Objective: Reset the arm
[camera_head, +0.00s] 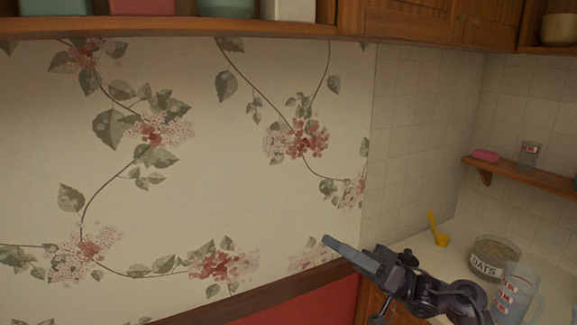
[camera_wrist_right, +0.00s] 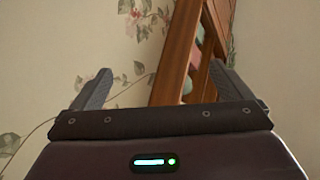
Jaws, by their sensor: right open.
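My right gripper (camera_head: 345,250) shows at the lower middle right of the head view, its arm coming in from the lower right. Its fingers point left toward the floral wall. In the right wrist view the right gripper (camera_wrist_right: 165,90) has its two fingers wide apart, with nothing between them. It is open and empty. My left gripper and left arm are not in the head view.
Floral wallpaper (camera_head: 190,180) fills the left and middle. A wooden shelf (camera_head: 200,28) runs along the top. At right, a counter holds an oats bowl (camera_head: 492,258), a measuring jug (camera_head: 515,292) and a yellow scoop (camera_head: 438,234). A small wall shelf (camera_head: 525,172) hangs above.

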